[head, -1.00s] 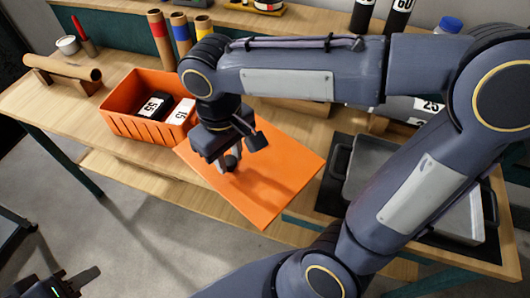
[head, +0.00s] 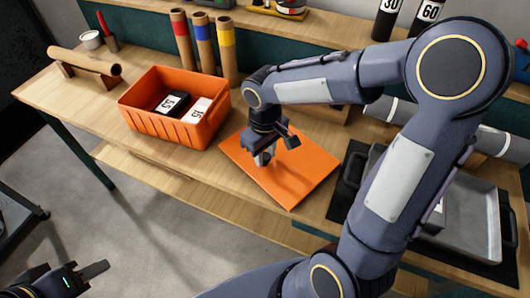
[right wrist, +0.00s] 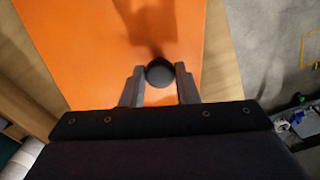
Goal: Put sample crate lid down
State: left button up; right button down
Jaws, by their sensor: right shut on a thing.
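The flat orange crate lid (head: 310,170) is to the right of the open orange sample crate (head: 160,124), over the front of the wooden bench. My right gripper (head: 264,158) points down over the lid. In the right wrist view its fingers (right wrist: 160,85) are shut on the round black knob (right wrist: 160,72) of the lid (right wrist: 90,45). The lid looks level and low; I cannot tell whether it touches the bench. My left gripper (head: 92,276) is at the lower left, away from the bench; only one finger shows clearly.
The crate holds a black box (head: 171,103) and a white box (head: 197,109). Upright tubes (head: 203,45) stand behind it. A grey tray (head: 470,215) lies at the right. A brown roll (head: 85,62) rests on a stand at the left.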

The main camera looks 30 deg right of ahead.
jog(key=c, duration=1.6)
grip_release()
jog(key=shift+f, duration=0.2)
jog(key=o, duration=0.5)
jog(key=shift+r, duration=0.1)
